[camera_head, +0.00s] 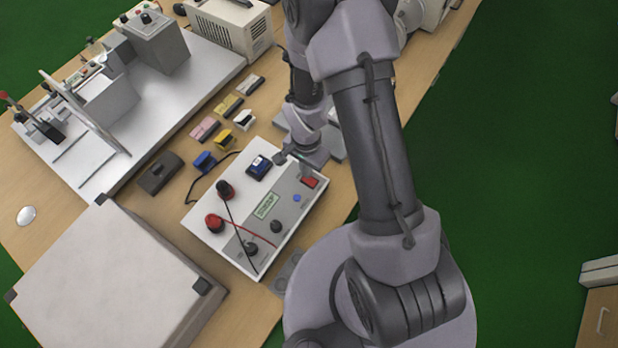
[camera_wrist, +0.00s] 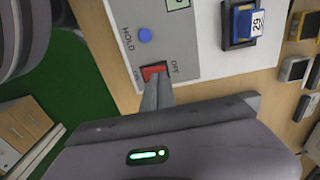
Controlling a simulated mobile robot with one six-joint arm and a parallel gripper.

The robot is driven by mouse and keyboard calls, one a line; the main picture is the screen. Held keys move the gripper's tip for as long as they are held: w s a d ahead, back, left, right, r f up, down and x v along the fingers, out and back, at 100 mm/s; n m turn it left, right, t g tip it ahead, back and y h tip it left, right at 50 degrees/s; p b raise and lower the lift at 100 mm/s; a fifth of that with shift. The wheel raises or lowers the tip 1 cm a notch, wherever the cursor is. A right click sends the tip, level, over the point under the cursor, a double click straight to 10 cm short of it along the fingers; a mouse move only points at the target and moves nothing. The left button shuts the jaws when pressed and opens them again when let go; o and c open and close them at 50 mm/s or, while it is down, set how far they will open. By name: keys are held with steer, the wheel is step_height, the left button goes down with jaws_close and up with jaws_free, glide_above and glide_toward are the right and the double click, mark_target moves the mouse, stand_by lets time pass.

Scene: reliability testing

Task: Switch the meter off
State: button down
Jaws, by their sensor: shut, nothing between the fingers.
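The meter (camera_head: 238,247) is a white box with a grey panel, lying on the wooden table. Its red switch (camera_head: 310,182) is near the panel's upper right end. In the wrist view the red switch (camera_wrist: 153,72) sits between the printed words ON and OFF, below a round blue HOLD button (camera_wrist: 145,35). My gripper (camera_wrist: 156,84) is shut and empty, its fingertips right at the switch's lower edge and hiding part of it. I cannot tell whether they touch it or which way the switch is tilted. My gripper also shows in the head view (camera_head: 304,172).
A blue block (camera_head: 258,167) sits on the meter, and red and black plugs with leads stand on it. Several coloured blocks lie beyond it. A large grey box (camera_head: 110,275) stands at the lower left. A bench fixture (camera_head: 200,65) fills the upper left.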

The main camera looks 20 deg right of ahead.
steer(key=shift+f+b, duration=1.15)
steer(key=shift+f, duration=0.05)
stand_by(0.6)
step_height(320, 180, up, 7)
steer(key=p, duration=0.4)
steer(key=shift+r+p, duration=0.15)
steer(key=shift+p, duration=0.2)
